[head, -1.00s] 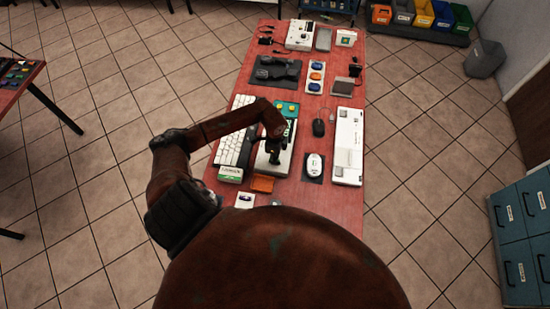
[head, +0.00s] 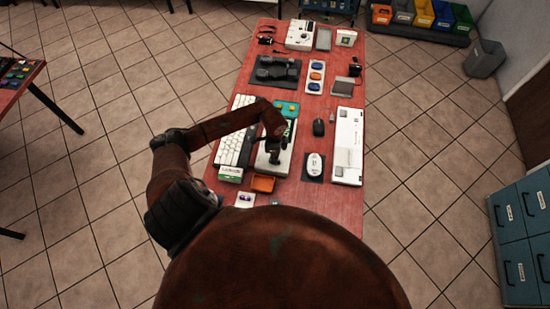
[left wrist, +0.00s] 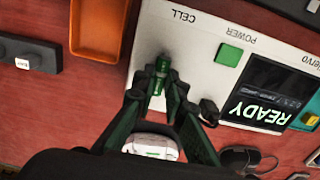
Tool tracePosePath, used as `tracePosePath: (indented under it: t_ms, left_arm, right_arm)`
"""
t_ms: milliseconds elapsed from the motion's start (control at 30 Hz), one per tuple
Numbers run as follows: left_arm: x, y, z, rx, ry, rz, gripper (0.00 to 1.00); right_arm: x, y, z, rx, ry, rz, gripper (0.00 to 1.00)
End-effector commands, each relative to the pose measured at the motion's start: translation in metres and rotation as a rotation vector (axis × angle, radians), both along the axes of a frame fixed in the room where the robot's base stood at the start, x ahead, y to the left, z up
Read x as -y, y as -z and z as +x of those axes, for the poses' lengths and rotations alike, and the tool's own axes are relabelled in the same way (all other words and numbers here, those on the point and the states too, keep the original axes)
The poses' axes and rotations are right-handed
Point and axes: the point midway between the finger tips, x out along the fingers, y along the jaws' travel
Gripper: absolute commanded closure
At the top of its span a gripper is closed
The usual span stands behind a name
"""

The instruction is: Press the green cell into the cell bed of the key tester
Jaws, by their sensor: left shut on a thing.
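The key tester is a pale box with a "CELL" label, a green power button and a screen reading "READY" in the left wrist view (left wrist: 215,85); it also shows in the head view (head: 286,163). My left gripper (left wrist: 160,88) is shut on the green cell (left wrist: 157,84), a small cylinder between its fingertips. The cell is beside the "CELL" label, over the tester's face. The cell bed is mostly hidden by the cell and fingers, and I cannot tell whether the cell touches it. In the head view the left gripper (head: 274,152) is above the tester. My right gripper is not in view.
An orange tray (left wrist: 98,28) lies beside the tester's near end. A white keyboard (head: 236,138) is to its left. A white mouse (head: 314,165) and a black mouse (head: 318,127) are to its right. The red tabletop (head: 340,205) is clear at front right.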

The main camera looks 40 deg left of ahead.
Motion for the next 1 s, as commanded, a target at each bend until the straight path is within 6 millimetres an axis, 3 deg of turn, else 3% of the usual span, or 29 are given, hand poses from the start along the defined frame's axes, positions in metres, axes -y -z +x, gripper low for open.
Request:
tracePosePath:
  t_ms: [767, 800, 1000]
  left_arm:
    - [0.0, 0.0073, -0.0002, 0.0, 0.0, 0.0, 1.0]
    - [0.0, 0.0072, -0.0002, 0.0, 0.0, 0.0, 0.86]
    - [0.0001, 0.0072, -0.0002, 0.0, 0.0, 0.0, 0.82]
  right_arm:
    - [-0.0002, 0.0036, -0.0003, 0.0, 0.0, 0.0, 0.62]
    - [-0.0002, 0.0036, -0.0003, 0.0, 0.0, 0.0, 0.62]
    - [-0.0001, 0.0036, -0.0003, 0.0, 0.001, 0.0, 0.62]
